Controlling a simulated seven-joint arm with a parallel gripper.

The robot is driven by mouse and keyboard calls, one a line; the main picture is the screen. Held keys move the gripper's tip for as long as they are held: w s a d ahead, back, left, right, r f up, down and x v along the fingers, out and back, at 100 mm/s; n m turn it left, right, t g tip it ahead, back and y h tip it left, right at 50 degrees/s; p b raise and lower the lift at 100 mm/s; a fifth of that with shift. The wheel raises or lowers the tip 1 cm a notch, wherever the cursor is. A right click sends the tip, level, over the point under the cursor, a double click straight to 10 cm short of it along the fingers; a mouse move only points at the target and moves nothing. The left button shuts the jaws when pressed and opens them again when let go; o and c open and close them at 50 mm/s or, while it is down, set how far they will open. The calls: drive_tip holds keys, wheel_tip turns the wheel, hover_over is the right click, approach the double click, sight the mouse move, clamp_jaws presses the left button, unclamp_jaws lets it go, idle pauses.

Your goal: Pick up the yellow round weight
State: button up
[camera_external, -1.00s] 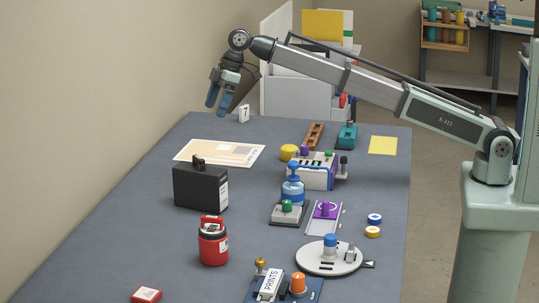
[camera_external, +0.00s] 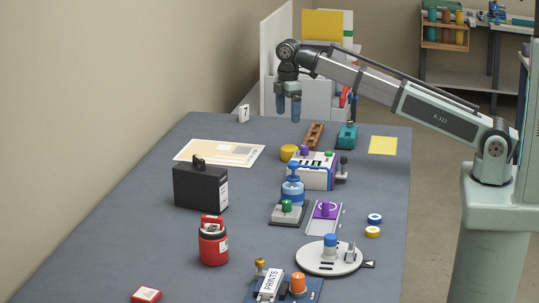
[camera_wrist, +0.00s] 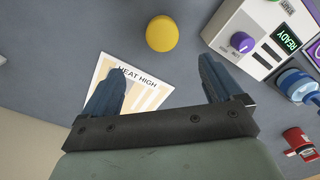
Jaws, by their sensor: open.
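The yellow round weight (camera_external: 288,152) sits on the grey table just left of the white control box, partly hidden behind it in the external view. In the wrist view the weight (camera_wrist: 162,33) shows as a plain yellow disc at the top centre, ahead of the fingertips and clear of them. My gripper (camera_external: 288,106) hangs above the far part of the table with its blue fingers pointing down, above the weight in the picture. In the wrist view my gripper (camera_wrist: 158,85) has its fingers wide apart with nothing between them touching.
The white control box (camera_external: 318,172) stands close to the weight, with a purple knob (camera_wrist: 242,42) and a READY display. A sheet marked HEAT HIGH (camera_wrist: 135,85) lies under the fingers. A brown rack (camera_external: 314,135) and teal device (camera_external: 347,136) stand behind. A black case (camera_external: 200,187) stands nearer left.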

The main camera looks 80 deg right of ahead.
sight(289, 146)
wheel_tip(289, 146, down, 8)
drive_tip(key=shift+f, duration=0.25)
drive_tip(key=shift+s+f, duration=0.15)
drive_tip(key=shift+f, duration=1.2)
drive_tip(key=shift+s+f, duration=0.15)
drive_tip(key=shift+f, duration=1.15)
drive_tip(key=c, duration=1.4)
drive_tip(key=shift+r, duration=0.15)
